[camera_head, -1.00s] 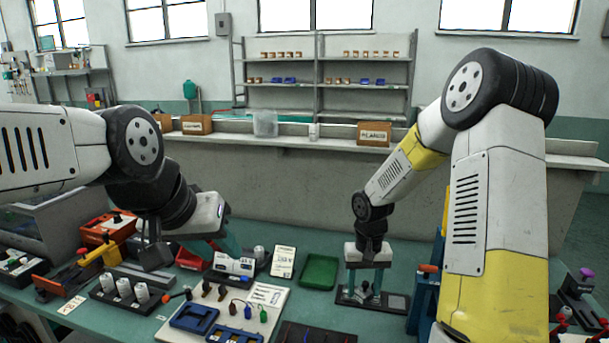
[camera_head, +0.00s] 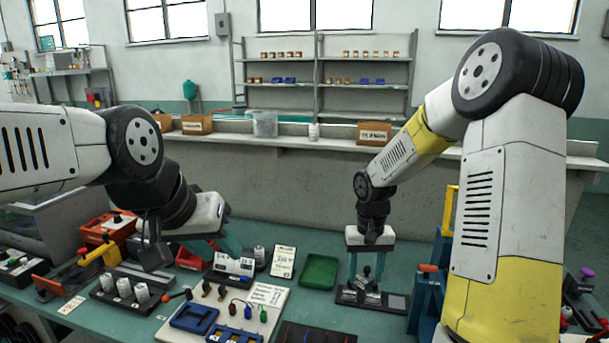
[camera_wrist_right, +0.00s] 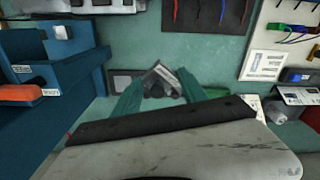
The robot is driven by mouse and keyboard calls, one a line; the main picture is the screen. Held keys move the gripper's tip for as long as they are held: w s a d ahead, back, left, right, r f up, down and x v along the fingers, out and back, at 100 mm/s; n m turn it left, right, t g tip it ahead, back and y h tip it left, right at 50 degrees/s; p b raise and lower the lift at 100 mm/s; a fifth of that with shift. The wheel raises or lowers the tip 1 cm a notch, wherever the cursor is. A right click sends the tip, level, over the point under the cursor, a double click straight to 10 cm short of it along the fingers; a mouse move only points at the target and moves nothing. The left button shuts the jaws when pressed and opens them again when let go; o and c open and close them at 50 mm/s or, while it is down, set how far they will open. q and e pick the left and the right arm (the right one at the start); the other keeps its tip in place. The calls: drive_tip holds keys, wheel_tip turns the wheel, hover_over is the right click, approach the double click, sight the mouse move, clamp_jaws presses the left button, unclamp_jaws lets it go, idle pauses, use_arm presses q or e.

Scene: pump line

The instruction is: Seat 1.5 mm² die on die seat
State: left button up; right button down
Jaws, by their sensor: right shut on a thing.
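My right gripper (camera_head: 367,278) is shut on a small grey metal and dark piece, which seems to be the die (camera_head: 367,272). It stands over a low dark stand (camera_head: 396,301) with flat plates on top. In the right wrist view the die (camera_wrist_right: 160,80) sits tilted between the teal fingertips (camera_wrist_right: 158,90); its size marking cannot be read. A gap between die and stand cannot be made out for sure. My left gripper (camera_head: 212,246) is above a white boxy device (camera_head: 234,266), and its fingertips are partly hidden. I cannot tell which part is the die seat.
A green tray (camera_head: 319,271) lies left of the stand. A blue bin rack (camera_head: 425,296) stands close on its right, also large in the wrist view (camera_wrist_right: 45,75). A white board (camera_head: 215,312) with terminals and blue frames and a dark mat (camera_head: 315,333) lie in front.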

wheel_tip(320, 180, down, 6)
drive_tip(key=shift+f, duration=0.2)
drive_tip(key=w+d+r+n, duration=0.45)
drive_tip(key=d+r, duration=0.25)
drive_tip(key=r, duration=0.4)
wheel_tip(320, 180, up, 12)
drive_tip(key=n, duration=0.4)
hover_over(397, 302)
drive_tip(key=shift+m, duration=0.25)
wheel_tip(397, 302, down, 28)
drive_tip(key=shift+r, duration=0.15)
drive_tip(key=c, duration=0.6)
unclamp_jaws()
drive_tip(key=shift+f, duration=0.2)
